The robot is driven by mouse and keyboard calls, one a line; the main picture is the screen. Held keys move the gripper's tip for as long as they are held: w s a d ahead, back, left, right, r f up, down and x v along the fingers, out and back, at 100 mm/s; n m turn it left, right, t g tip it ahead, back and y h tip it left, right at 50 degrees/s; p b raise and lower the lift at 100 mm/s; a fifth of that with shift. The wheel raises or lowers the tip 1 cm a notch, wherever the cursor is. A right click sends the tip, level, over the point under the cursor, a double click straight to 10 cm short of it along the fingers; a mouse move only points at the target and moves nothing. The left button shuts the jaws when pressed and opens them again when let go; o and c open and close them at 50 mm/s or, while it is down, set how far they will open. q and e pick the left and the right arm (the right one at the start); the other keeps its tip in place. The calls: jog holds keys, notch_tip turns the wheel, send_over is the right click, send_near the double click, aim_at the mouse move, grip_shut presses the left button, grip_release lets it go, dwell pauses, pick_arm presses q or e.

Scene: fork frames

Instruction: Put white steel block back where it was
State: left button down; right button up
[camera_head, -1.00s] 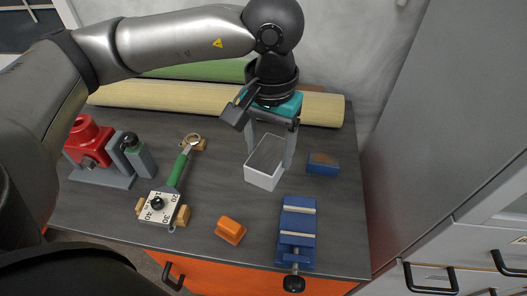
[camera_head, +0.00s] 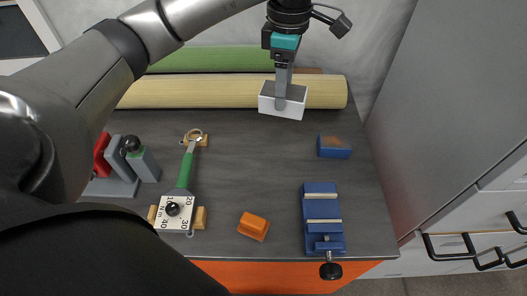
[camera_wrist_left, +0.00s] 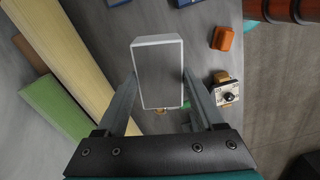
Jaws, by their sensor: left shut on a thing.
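The white steel block (camera_head: 282,112), a box with white sides and a grey top, is in my left gripper (camera_head: 281,92) at the back of the bench. It overlaps the front of the cream roll in the head view; I cannot tell whether its underside touches anything. In the left wrist view the block (camera_wrist_left: 158,75) sits between the two fingers of the left gripper (camera_wrist_left: 160,80), which are shut on its sides. My right gripper is not in view.
The grey bench (camera_head: 245,165) is clear in the middle. A cream roll (camera_head: 190,93) and a green roll (camera_head: 215,58) lie behind. A blue block (camera_head: 334,148) and blue vise (camera_head: 322,220) are at right. An orange block (camera_head: 253,226), torque wrench (camera_head: 184,172) and red tool (camera_head: 102,155) are also there.

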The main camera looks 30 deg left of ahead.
pick_arm(q)
jog(key=w+a+f+n+b, duration=0.1)
jog(key=a+n, duration=0.2)
jog(key=n, duration=0.5)
jog(key=w+a+f+n, duration=0.1)
jog(key=w+a+n, duration=0.15)
jog(key=n, duration=0.55)
jog(key=f+b, duration=0.1)
jog(key=f, duration=0.4)
jog(key=f+b, duration=0.1)
jog(key=f, duration=0.5)
jog(key=s+f, duration=0.1)
jog(key=f, duration=0.4)
jog(key=shift+a+f+b, duration=0.15)
jog(key=shift+a+b, duration=0.25)
notch_tip(320, 180, down, 3)
jog(key=shift+f+b, duration=0.2)
jog(key=shift+b, duration=0.2)
jog(key=shift+f, duration=0.25)
jog(key=shift+c, duration=1.6)
grip_release()
jog(key=o, duration=0.3)
